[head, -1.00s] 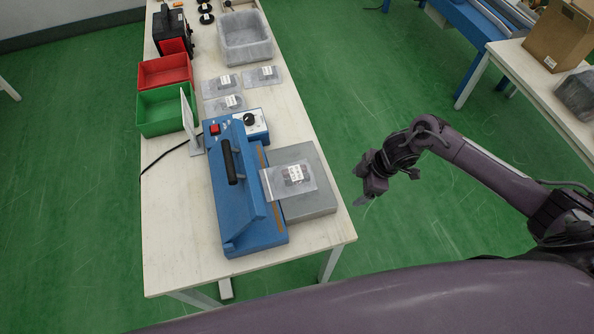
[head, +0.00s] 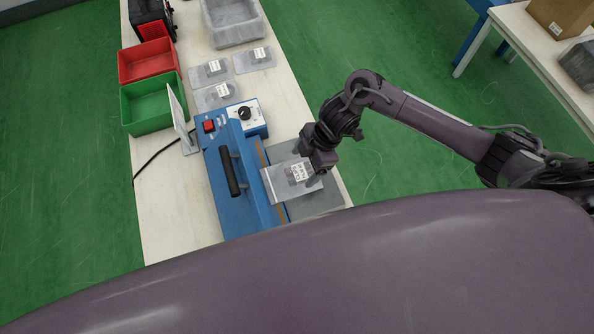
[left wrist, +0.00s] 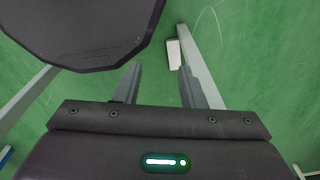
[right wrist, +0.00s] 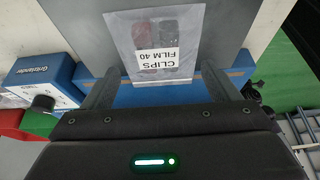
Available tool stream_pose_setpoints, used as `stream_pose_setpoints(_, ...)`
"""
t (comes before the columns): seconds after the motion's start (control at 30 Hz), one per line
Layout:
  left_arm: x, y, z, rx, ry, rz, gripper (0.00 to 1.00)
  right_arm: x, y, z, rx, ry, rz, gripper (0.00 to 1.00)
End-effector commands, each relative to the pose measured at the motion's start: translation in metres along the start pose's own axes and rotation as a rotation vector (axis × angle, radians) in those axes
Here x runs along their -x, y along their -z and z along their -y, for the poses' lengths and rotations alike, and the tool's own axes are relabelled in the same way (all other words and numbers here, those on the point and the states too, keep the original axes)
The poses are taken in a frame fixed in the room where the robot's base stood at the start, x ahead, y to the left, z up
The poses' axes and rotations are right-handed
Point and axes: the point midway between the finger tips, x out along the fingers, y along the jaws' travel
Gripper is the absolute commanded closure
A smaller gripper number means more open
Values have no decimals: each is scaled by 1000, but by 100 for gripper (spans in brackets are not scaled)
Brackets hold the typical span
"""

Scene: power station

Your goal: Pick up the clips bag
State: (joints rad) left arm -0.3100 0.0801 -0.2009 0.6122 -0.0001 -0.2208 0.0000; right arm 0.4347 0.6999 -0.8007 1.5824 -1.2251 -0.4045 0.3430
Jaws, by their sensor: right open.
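The clips bag (head: 279,187) is a clear flat bag with a white label. It lies across the grey block (head: 325,201) and the edge of the blue sealer (head: 238,205). In the right wrist view the bag (right wrist: 122,32) shows its label reading "CLIPS FILM 40" and dark and reddish contents. My right gripper (right wrist: 160,76) is open, with its fingers either side of the bag's lower part in that view. In the head view the right gripper (head: 318,170) hangs over the bag's right end and hides part of it. My left gripper (left wrist: 158,76) is open and empty, above the green floor.
Other bags (head: 212,72) lie farther back on the table (head: 175,225). Green (head: 150,104) and red (head: 146,62) bins stand at the left, and a grey bin (head: 230,28) at the back. An upright panel (head: 178,116) stands beside the sealer.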

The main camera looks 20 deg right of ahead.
Motion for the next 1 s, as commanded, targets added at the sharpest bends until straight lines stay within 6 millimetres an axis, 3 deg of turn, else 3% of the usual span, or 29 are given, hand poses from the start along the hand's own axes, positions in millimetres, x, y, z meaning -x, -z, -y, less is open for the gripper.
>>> stream_pose_setpoints(0.17, 13, -4, -1, 0, -1, 7, 64, -27, 1, 2, -3, 3, 0, 18)
stream_pose_setpoints(0.3, 14, 8, 1, 0, 1, -10, 64, -39, 0, 1, -1, 1, 0, 18)
stream_pose_setpoints(0.5, 14, 27, 4, 0, 4, -38, 64, -41, 0, 1, 1, 0, 1, 18)
stream_pose_setpoints(0.77, 13, 16, 2, 0, 2, -23, 64, -42, -1, 1, 0, 0, 1, 18)
stream_pose_setpoints(1.0, 13, 12, 2, 1, 2, -16, 64, -42, -1, 1, 0, 0, 1, 48)
